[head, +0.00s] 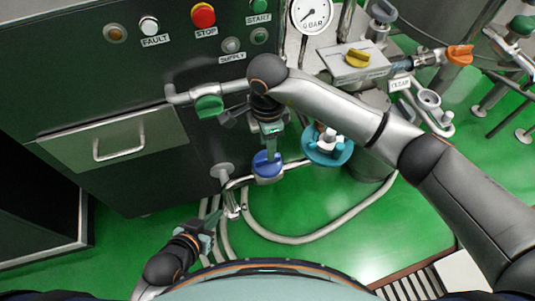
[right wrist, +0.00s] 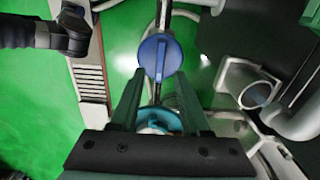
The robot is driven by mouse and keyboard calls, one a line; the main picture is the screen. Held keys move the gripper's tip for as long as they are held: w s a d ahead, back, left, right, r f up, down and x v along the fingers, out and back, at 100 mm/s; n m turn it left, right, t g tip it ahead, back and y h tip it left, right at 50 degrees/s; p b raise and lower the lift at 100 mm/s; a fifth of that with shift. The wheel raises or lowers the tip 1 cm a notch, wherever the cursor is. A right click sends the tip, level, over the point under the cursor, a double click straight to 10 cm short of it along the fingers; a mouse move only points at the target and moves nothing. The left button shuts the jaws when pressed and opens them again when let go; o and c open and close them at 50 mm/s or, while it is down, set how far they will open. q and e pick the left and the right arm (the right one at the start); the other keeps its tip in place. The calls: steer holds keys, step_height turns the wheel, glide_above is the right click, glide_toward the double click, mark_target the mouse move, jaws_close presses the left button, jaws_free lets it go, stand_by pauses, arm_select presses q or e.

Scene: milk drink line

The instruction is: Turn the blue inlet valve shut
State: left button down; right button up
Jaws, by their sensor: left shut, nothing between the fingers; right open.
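The blue valve (head: 267,165) is a round knob with a raised grip bar, set on a steel pipe low in front of the cabinet. In the right wrist view the blue valve (right wrist: 150,50) lies just ahead of the fingers, its bar running lengthwise. My right gripper (head: 270,152) points down over the valve, open. In the right wrist view its fingers (right wrist: 160,74) are spread to either side of the bar's line; whether they touch the knob I cannot tell. My left gripper (head: 212,217) is shut and empty, low at the left by the hoses.
A teal round part (head: 318,156) sits right of the blue valve. A green valve (head: 208,106) sits on the pipe above left. Yellow (head: 356,58) and orange (head: 460,54) handles are at upper right. A pale hose (head: 310,239) curves over the green floor.

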mark_target(267, 162)
step_height(267, 162, down, 5)
steer(key=shift+f, duration=0.1)
stand_by(0.3)
jaws_close()
stand_by(0.5)
